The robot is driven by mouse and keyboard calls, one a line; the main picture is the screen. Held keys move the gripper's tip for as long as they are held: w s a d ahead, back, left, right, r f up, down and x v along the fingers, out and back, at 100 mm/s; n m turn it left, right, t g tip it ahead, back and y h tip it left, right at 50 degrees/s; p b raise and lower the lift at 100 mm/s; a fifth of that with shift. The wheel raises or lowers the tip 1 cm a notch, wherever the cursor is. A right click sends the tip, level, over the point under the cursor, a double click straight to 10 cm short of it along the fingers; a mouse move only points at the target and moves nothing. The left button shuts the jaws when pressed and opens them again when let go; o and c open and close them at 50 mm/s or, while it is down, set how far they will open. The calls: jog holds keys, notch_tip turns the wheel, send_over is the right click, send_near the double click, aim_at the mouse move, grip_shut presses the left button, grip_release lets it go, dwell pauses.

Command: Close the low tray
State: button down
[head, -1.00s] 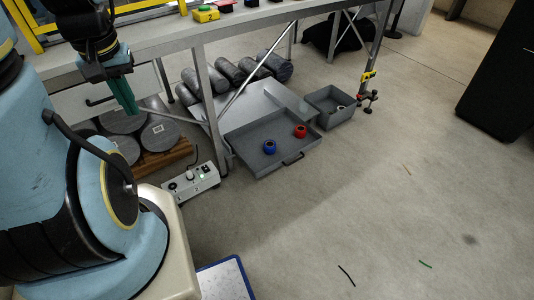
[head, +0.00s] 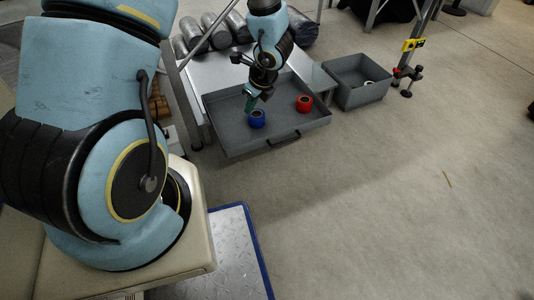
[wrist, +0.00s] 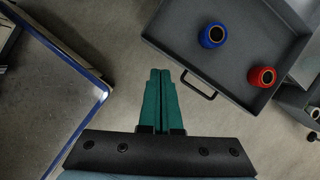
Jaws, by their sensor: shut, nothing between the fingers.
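The low tray (head: 225,104) is a grey open drawer pulled out from under the bench, with a dark bar handle (head: 284,138) on its front. A blue roll (head: 257,118) and a red roll (head: 304,103) sit inside it. My gripper (head: 249,104) is shut and empty; in the head view it overlaps the tray beside the blue roll. In the wrist view, the green fingers (wrist: 160,74) point toward floor left of the tray's handle (wrist: 198,86), apart from it. Their height over the floor is hard to tell.
Dark cylinders (head: 232,28) lie behind the tray. A blue-edged platform (head: 236,250) is at the lower middle.

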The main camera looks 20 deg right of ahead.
jog(key=s+d+f+m+h+b, duration=0.1)
jog(key=d+f+m+b, duration=0.1)
jog(key=d+f+m, duration=0.3)
jog(key=s+d+f+m+h+b, duration=0.1)
jog(key=s+d+f+b, duration=0.15)
jog(key=f, duration=0.45)
jog(key=w+a+f+b, duration=0.1)
jog(key=w+f+b, duration=0.2)
jog(key=w+f, duration=0.5)
jog(key=shift+w+f+t, duration=0.2)
jog(key=shift+f+t, duration=0.1)
jog(key=shift+f, duration=0.15)
